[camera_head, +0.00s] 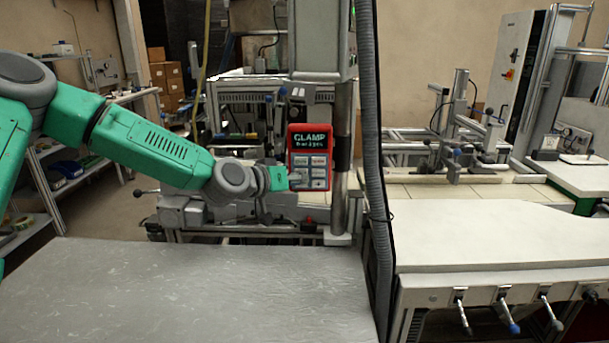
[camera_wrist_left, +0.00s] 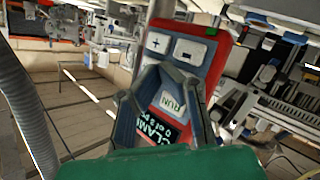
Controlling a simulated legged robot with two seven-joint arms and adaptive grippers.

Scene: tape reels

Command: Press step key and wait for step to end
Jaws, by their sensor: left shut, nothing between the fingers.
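A red control box (camera_head: 310,158) hangs on a metal post. Its dark screen reads CLAMP, with a smaller line I cannot read surely, and light keys sit below. My left gripper (camera_head: 285,177) is shut and empty, its tip at the box's lower left keys. In the left wrist view the box (camera_wrist_left: 215,60) shows a plus key (camera_wrist_left: 157,42), a minus key (camera_wrist_left: 189,51) and a RUN key (camera_wrist_left: 171,103). The left fingers (camera_wrist_left: 167,72) meet over the key face and hide part of it. No step label is readable, and I cannot tell whether a key is pressed.
A grey table (camera_head: 190,290) fills the front left and is bare. A white worktop (camera_head: 480,235) stands at the right, with clamp levers (camera_head: 510,310) below its edge. A grey corrugated hose (camera_head: 372,150) hangs right of the post.

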